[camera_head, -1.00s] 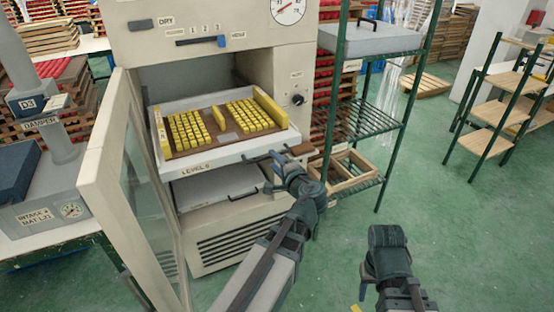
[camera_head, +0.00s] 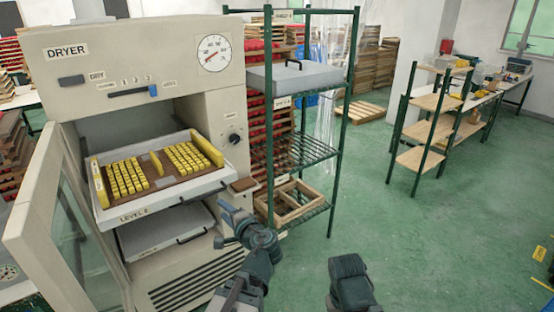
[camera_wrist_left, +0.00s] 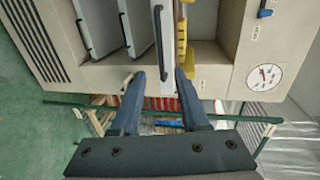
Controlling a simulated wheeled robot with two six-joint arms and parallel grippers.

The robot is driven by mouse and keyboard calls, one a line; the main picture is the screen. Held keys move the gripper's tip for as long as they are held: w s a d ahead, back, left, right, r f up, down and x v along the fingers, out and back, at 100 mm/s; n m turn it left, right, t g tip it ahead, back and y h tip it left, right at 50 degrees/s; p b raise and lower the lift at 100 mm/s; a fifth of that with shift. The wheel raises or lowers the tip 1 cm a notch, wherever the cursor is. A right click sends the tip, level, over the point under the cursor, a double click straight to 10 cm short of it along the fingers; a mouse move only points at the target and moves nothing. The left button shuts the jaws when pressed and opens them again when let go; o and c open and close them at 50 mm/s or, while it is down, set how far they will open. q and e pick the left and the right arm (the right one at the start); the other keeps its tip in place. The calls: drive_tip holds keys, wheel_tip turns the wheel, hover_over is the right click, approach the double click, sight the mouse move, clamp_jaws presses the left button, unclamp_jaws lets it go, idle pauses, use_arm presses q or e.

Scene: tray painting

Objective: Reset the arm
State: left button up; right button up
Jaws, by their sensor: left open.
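My left gripper (camera_head: 222,224) is open and empty in front of the dryer (camera_head: 220,110), to the right of and below the pulled-out level 2 tray (camera_head: 175,203). The left wrist view shows its two fingers (camera_wrist_left: 160,78) apart, with the dryer front and a black tray handle (camera_wrist_left: 158,42) beyond them. I cannot tell the exact gap to the handle. The tray carries rows of yellow blocks (camera_head: 186,157) on a brown board. The dark end of my right arm (camera_head: 350,283) shows at the bottom; its fingers are not clear.
The dryer door (camera_head: 65,235) stands open at the left. A lower tray (camera_head: 165,232) sits beneath the loaded one. A green rack (camera_head: 331,180) right of the dryer holds a grey lidded tray (camera_head: 295,77) and a wooden crate (camera_head: 292,203).

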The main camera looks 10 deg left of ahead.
use_arm(q)
drive_tip(key=s+d+f+n+g+h, duration=0.1)
drive_tip(key=s+d+f+g+h, duration=0.2)
drive_tip(key=s+d+f, duration=0.2)
drive_tip(key=s+d+f+n+g+h, duration=0.1)
drive_tip(key=s+d+f+g+h, duration=0.2)
drive_tip(key=s+d+f, duration=0.3)
drive_tip(key=s+d+f+n+g+h, duration=0.2)
drive_tip(key=s+d+f+g+h, duration=0.2)
drive_tip(key=d, duration=0.9)
wheel_tip(320, 180, down, 2)
drive_tip(key=shift+s+d+f+h, duration=0.2)
drive_tip(key=shift+s+d+h, duration=0.15)
drive_tip(key=shift+s, duration=0.55)
